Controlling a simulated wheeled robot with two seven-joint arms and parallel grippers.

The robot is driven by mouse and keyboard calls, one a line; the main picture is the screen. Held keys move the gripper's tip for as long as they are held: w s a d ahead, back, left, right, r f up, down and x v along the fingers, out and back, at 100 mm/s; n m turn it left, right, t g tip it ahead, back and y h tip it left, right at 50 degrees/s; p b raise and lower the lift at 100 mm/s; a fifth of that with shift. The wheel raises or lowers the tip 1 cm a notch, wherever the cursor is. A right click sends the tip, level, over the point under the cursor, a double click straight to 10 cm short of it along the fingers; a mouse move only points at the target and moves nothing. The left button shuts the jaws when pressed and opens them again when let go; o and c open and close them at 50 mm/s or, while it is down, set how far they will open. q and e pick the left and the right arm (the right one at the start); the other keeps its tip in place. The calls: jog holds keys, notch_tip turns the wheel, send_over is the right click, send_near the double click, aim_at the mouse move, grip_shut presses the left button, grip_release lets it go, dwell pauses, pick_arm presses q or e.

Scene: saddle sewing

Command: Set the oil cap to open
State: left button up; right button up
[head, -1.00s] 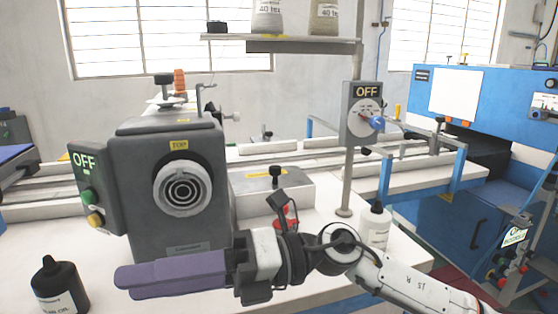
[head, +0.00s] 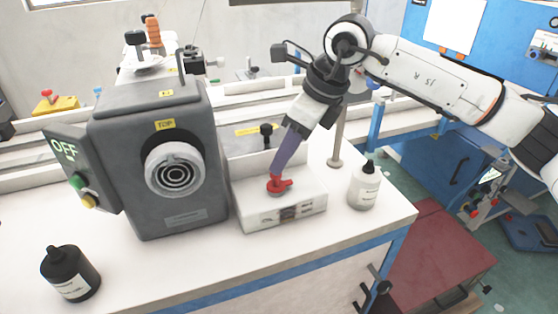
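The red oil cap (head: 279,185) sits on top of a low white box-shaped base beside the grey machine head (head: 160,125). My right gripper (head: 276,174) points down from above, its purple fingertips at the red cap, touching it or just above it. The fingers overlap in this view, so I cannot tell whether they are closed around the cap. They hide part of the cap. My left gripper is not in view.
A white bottle (head: 364,186) stands to the right of the base, near the post (head: 337,146). A black bottle (head: 70,273) stands at the front left. The white table front (head: 190,262) is clear between them. A black knob (head: 266,135) rises behind the cap.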

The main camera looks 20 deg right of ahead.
aim_at(280, 177)
jog(key=shift+x, duration=1.95)
grip_shut()
